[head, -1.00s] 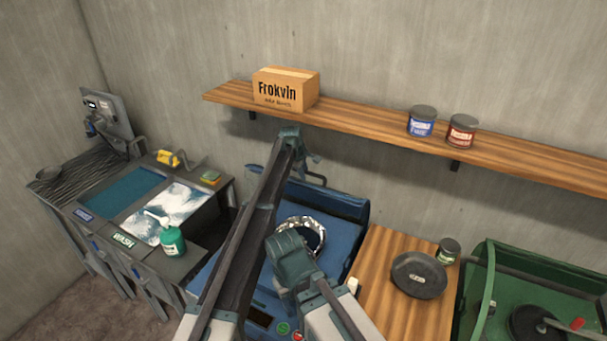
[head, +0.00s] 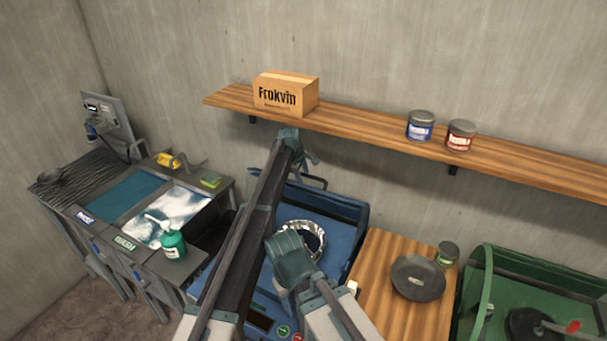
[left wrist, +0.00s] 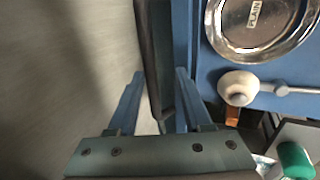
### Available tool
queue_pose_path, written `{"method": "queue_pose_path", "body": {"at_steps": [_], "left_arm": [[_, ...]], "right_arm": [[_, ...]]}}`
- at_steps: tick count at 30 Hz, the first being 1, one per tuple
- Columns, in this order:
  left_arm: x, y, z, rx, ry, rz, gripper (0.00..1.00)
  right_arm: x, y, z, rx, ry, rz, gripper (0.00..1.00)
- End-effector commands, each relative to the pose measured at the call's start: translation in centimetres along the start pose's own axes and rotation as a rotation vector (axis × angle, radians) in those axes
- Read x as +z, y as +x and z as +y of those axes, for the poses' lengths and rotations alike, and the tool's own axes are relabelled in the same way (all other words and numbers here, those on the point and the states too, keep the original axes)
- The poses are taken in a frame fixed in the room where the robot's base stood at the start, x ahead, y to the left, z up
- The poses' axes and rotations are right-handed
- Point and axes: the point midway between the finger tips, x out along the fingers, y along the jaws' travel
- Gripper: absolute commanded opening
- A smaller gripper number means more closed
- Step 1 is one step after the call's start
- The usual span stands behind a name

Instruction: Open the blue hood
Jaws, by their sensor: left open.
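The blue machine (head: 270,262) stands below the shelf, partly hidden behind my arms. Its blue hood (head: 335,204) appears raised at the back, leaving a foil-rimmed round bowl (head: 318,232) exposed. A dark handle bar (head: 312,181) shows at the hood's upper edge. My left gripper (head: 313,160) is by this bar, small in the head view. In the left wrist view, its open blue fingers (left wrist: 158,98) have a dark bar (left wrist: 150,60) between them; I cannot tell whether they touch it.
A wooden shelf (head: 370,132) runs along the wall above, with a cardboard box (head: 285,93) and two jars. To the right are a wooden counter (head: 375,285) with a black lid (head: 417,277) and a green machine (head: 540,275). A wash station stands left.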

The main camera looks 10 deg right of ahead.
Motion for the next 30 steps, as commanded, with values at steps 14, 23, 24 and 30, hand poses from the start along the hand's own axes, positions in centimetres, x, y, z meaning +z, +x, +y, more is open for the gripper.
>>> {"method": "queue_pose_path", "body": {"at_steps": [14,23,24,30], "left_arm": [[0.0,-8.2,0.4,0.004,0.000,0.001,0.49],[0.0,-11.8,0.3,0.005,0.001,0.001,0.49],[0.0,-12.0,0.3,0.006,0.001,0.001,0.49],[0.0,-12.0,0.3,0.006,0.001,0.001,0.49]], "right_arm": [[0.5,-7.6,0.7,-0.001,0.005,-0.003,0.50],[0.7,-10.9,0.9,-0.004,0.030,-0.004,0.50],[0.7,-11.0,0.9,-0.004,0.031,-0.004,0.50],[0.7,-11.0,0.9,-0.004,0.033,-0.004,0.50]]}}
